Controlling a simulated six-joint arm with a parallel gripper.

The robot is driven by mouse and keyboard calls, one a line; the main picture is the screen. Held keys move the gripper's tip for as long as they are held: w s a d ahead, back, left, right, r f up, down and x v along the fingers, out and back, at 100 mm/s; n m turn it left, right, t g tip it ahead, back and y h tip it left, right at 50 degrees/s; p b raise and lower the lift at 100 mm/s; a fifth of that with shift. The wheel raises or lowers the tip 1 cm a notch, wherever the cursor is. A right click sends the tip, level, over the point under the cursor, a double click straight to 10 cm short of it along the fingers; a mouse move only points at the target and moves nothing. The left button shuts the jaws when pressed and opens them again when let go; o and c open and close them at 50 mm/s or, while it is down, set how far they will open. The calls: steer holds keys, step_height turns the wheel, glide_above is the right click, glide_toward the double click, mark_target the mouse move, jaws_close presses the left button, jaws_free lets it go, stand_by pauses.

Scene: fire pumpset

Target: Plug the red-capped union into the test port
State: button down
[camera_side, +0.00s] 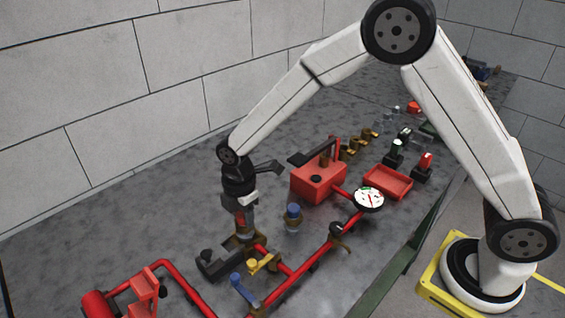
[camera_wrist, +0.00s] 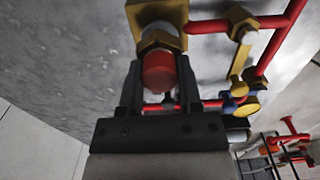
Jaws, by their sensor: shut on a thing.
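My gripper (camera_side: 241,212) points straight down over the brass fitting on the pipework. In the wrist view its two dark fingers (camera_wrist: 159,88) are shut on the sides of the red-capped union. The union's red cap (camera_wrist: 158,73) faces the camera, with its grey metal collar (camera_wrist: 160,38) beyond. A square brass block (camera_wrist: 172,13), which looks like the test port, lies directly behind the collar. In the side view the union (camera_side: 241,228) stands upright over the brass base (camera_side: 254,239). I cannot tell how deep it sits, as the seam is hidden.
Red pipes (camera_side: 298,275) with yellow (camera_side: 262,263) and blue (camera_side: 243,289) valve handles run close by. A blue-capped fitting (camera_side: 292,217) stands to the right. Behind are a red pump box (camera_side: 318,181), a gauge (camera_side: 369,198) and a red tray (camera_side: 388,182). The bench at left is clear.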

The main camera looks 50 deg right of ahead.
steer(key=shift+f, duration=0.75)
stand_by(0.8)
stand_by(0.7)
steer(key=shift+c, duration=1)
jaws_free()
steer(key=shift+r, duration=0.1)
steer(key=shift+r, duration=3.85)
